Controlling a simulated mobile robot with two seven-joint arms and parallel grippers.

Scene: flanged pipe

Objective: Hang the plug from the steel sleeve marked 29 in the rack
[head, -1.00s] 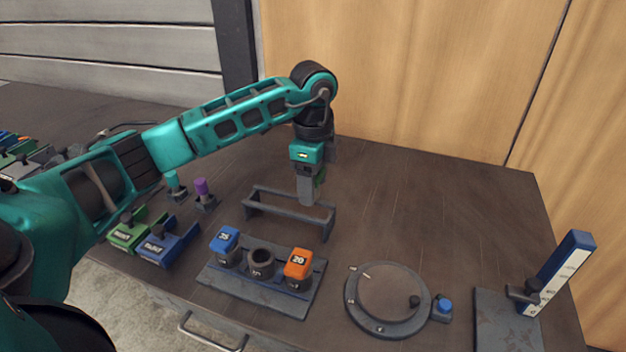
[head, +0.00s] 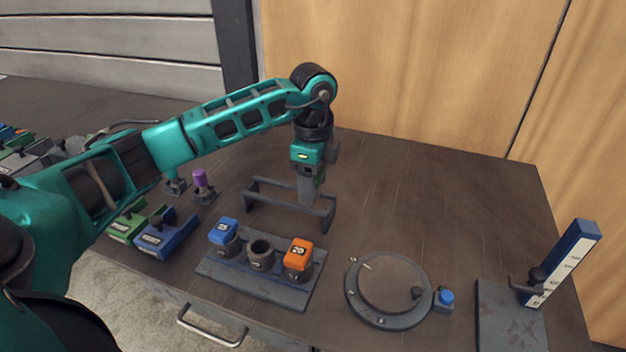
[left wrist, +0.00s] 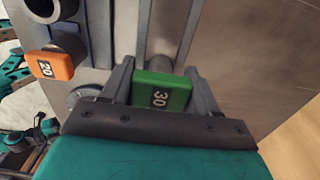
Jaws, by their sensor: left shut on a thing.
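My left gripper (head: 308,194) points down at the grey rack (head: 262,212), a low frame with two long rails. It is shut on a green plug marked 30 (left wrist: 163,94), whose grey cylindrical body shows between the fingers in the left wrist view. In the head view the fingers mostly hide the plug. I cannot tell whether it touches the rails. The sleeve block (head: 235,282) holds a blue-capped plug (head: 223,231), an open empty middle sleeve (head: 261,254) and an orange plug marked 20 (head: 299,254). The sleeve marks are too small to read. My right gripper is out of view.
A blue upright scale (head: 562,262) stands at the far right. A purple-topped piece (head: 200,180) and green and blue blocks (head: 165,240) are left. The table behind the dial is clear.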

